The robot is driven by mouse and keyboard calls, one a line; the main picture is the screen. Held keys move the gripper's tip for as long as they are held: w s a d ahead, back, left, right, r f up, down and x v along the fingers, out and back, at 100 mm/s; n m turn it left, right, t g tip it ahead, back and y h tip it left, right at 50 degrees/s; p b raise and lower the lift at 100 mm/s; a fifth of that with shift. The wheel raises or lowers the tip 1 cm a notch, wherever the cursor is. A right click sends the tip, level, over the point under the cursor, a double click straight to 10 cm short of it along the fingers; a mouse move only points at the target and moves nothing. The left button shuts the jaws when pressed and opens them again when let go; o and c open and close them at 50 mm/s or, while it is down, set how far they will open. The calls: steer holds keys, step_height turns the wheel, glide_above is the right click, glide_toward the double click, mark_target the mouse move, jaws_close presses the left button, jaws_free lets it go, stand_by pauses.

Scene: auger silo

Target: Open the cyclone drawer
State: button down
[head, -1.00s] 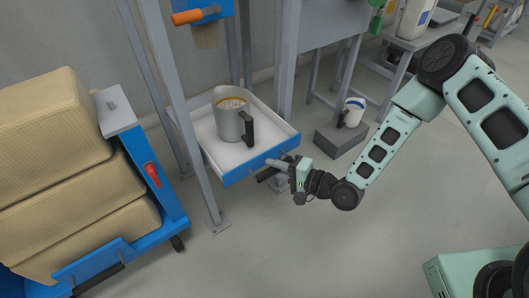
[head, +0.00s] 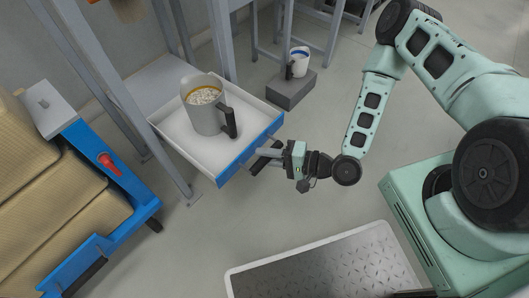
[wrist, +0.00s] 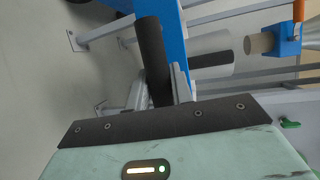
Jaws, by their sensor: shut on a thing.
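The cyclone drawer is a shallow white tray with a blue front (head: 234,168). In the head view it stands well out from its grey frame, with a grey shelf surface (head: 150,88) visible behind it. A grey jug (head: 203,115) with a black handle and grainy contents stands upright in the drawer. My gripper (head: 266,160) is at the drawer front, shut on the black bar handle (head: 258,167). The wrist view shows the handle (wrist: 152,60) between my fingers, beside the blue front (wrist: 172,30). Part of the handle is hidden by the fingers.
A blue cart (head: 125,190) with tan sacks stands at the left. A white container with a blue rim (head: 299,62) sits on a grey block (head: 291,90) behind. A metal-plated platform with a white rim (head: 330,265) lies at the bottom. The floor around my gripper is clear.

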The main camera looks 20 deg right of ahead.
steer(key=c, duration=1.2)
jaws_free()
steer(key=shift+c, duration=0.2)
steer(key=shift+d, duration=0.1)
steer(key=p+v, duration=0.3)
steer(key=v, duration=1.4)
steer(key=shift+d+r, duration=0.1)
